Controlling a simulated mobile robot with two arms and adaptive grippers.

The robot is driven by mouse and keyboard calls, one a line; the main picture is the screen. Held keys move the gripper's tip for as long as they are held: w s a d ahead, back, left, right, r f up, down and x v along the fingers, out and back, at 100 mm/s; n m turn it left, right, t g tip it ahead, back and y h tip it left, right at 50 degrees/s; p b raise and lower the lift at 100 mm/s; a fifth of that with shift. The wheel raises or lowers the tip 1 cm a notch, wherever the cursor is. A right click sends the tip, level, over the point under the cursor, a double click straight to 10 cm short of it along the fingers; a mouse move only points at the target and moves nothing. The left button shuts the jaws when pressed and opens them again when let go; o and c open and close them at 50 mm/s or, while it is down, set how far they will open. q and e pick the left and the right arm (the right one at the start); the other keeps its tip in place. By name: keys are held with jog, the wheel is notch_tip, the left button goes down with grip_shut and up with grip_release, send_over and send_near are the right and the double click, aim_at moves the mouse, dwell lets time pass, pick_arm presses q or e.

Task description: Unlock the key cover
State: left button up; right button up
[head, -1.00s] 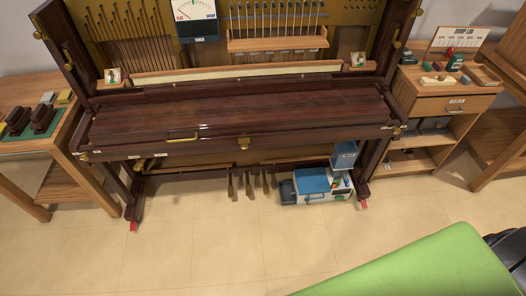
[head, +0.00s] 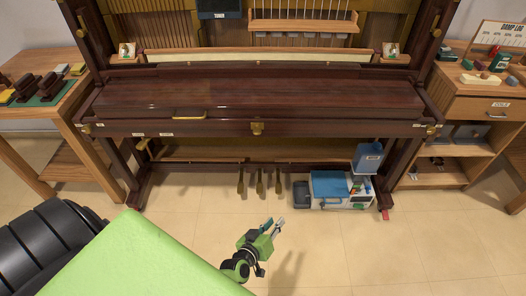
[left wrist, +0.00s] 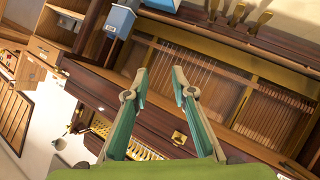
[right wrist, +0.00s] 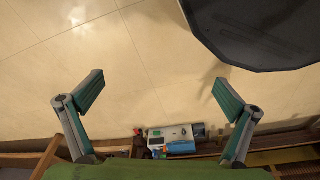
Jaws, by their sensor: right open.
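The key cover (head: 260,92) is a long dark reddish-brown lid on the piano and looks shut in the head view. A brass latch (head: 257,127) sits at the middle of its front edge, and it also shows in the left wrist view (left wrist: 179,138). A brass handle (head: 190,116) is left of the latch. My left gripper (head: 275,222) is in front of the piano, apart from the latch. Its fingers stand apart and empty in the left wrist view (left wrist: 161,72). My right gripper (right wrist: 158,80) is open and empty above the floor; the head view does not show it.
A blue and white toolbox (head: 335,188) stands on the floor under the piano's right side, beside the pedals (head: 259,184). A wooden cabinet (head: 470,105) is at right. The floor in front is clear.

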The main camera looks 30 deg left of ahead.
pick_arm(q)
jog(key=w+a+r+n+t+y+b, duration=0.1)
jog(key=w+a+r+n+t+b, duration=0.15)
jog(key=w, duration=0.25)
jog(key=n+y+b, duration=0.8)
jog(key=n+b, duration=0.6)
jog(key=n, duration=0.1)
send_near(257, 134)
pick_arm(e)
jog(key=w+r+t, duration=0.2)
jog(key=w+r, duration=0.2)
jog(key=r, duration=0.7)
pick_arm(q)
jog(key=shift+b+x, duration=1.3)
jog(key=shift+x, duration=3.7)
pick_arm(e)
jog(key=shift+t+y, duration=0.3)
jog(key=shift+t, duration=0.6)
jog(key=shift+w+a+f, duration=0.15)
jog(key=shift+w+a, duration=0.15)
jog(key=shift+w, duration=0.45)
jog(key=shift+w+a+f, duration=0.1)
jog(key=shift+w+a, duration=0.15)
jog(key=shift+w, duration=0.55)
jog(key=shift+w+a+f, duration=0.15)
jog(key=shift+w+a, duration=0.15)
jog(key=shift+w, duration=0.45)
pick_arm(q)
jog(key=shift+f, duration=0.15)
grip_shut()
